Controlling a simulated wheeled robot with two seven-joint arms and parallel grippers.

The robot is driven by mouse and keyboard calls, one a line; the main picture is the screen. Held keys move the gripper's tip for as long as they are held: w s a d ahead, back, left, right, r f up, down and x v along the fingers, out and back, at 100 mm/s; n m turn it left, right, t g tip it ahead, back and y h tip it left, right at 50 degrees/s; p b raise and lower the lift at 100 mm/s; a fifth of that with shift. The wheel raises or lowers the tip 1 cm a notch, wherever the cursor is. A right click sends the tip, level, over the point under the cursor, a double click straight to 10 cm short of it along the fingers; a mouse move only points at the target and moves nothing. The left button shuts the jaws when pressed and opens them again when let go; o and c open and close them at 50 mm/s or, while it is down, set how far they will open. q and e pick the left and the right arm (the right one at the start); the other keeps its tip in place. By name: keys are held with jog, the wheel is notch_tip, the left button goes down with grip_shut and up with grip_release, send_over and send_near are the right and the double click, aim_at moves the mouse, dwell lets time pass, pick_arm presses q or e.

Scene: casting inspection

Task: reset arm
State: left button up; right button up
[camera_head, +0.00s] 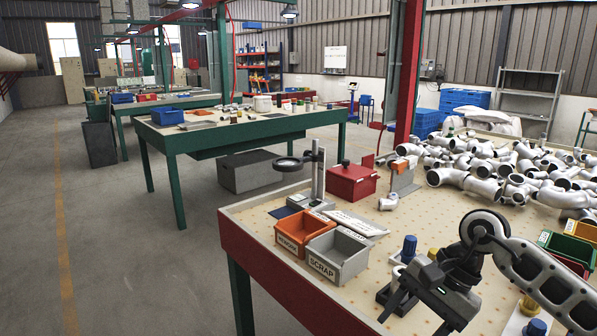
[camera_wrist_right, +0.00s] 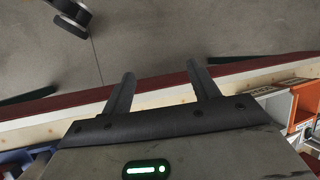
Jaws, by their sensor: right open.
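My right gripper (camera_head: 411,322) hangs over the near part of the inspection table (camera_head: 272,262), its arm coming in from the right. In the right wrist view the two fingers of the right gripper (camera_wrist_right: 162,74) stand apart with nothing between them. The table's red edge (camera_wrist_right: 160,84) and the grey floor show beyond the fingers. A blue-topped part and a dark fixture (camera_head: 396,300) stand just behind and beside the gripper in the head view. Whether they touch it is unclear. My left gripper is not in view.
An orange bin (camera_head: 290,228) and a grey scrap bin (camera_head: 338,262) stand left of the gripper. A magnifier stand (camera_head: 318,175), a red box (camera_head: 352,183) and one casting (camera_head: 389,202) are behind them. Many castings (camera_head: 510,170) are heaped at the right.

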jog(key=s+a+r+m+t+y, duration=0.2)
jog(key=s+a+m+t+y, duration=0.1)
jog(key=a+m+y, duration=0.6)
jog(key=s+a+r+m+t+y, duration=0.3)
jog(key=a+m+y, duration=0.35)
jog(key=m, duration=0.45)
jog(key=d+f+m+t+h, duration=0.45)
jog(key=m+t+h, duration=0.2)
jog(key=m, duration=0.75)
jog(key=d+f+m+t+h, duration=0.45)
jog(key=m+h, duration=0.25)
jog(key=m, duration=0.7)
jog(key=s+d+f+m+g+h, duration=0.2)
jog(key=s+f+m+g+h, duration=0.2)
jog(key=s+f+m, duration=0.6)
notch_tip(320, 180, down, 4)
jog(key=m+g, duration=0.1)
jog(key=m, duration=0.2)
jog(key=shift+d+g, duration=0.4)
